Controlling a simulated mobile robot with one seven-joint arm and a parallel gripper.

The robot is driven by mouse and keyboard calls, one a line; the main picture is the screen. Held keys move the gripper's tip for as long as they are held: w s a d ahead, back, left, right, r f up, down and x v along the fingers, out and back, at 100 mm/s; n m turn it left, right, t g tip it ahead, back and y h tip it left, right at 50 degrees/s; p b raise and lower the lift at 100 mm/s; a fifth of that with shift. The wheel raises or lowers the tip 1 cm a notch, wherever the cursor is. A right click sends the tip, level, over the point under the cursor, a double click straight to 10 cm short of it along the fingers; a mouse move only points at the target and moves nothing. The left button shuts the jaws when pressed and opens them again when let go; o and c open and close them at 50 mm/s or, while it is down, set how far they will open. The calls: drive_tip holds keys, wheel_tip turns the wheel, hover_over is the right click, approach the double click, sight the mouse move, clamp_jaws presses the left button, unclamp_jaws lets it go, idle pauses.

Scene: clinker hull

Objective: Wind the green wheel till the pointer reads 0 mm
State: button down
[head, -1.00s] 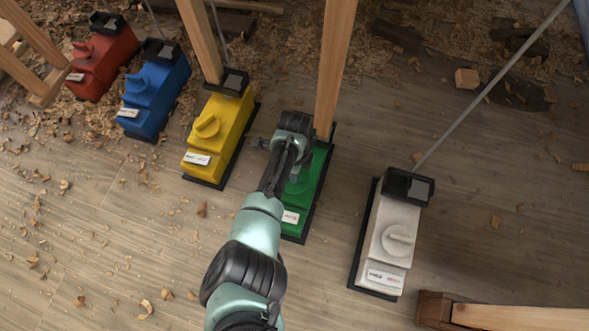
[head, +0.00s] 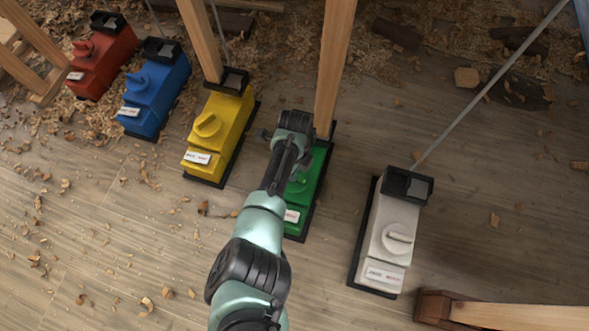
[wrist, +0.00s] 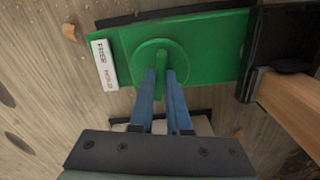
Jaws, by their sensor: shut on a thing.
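The green unit (head: 309,208) stands on the floor between the yellow and white ones, with a wooden post rising at its far end. In the wrist view its green wheel (wrist: 157,66) is a disc with a raised bar across it. My gripper (wrist: 161,84) reaches over the disc with its two blue fingers shut on the bar. A small label (wrist: 104,65) with dark and red print sits at the unit's end; its reading is too small to make out. I cannot make out a pointer. In the head view my arm hides much of the wheel.
Yellow (head: 216,130), blue (head: 153,90) and red (head: 103,58) units stand to the left, a white unit (head: 387,240) to the right. Wooden posts and thin rods rise behind. A timber beam (head: 520,317) lies at lower right. Shavings litter the floor; the lower left floor is fairly clear.

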drive_tip(key=c, duration=0.9)
unclamp_jaws()
wheel_tip(320, 180, up, 13)
drive_tip(key=p, duration=0.9)
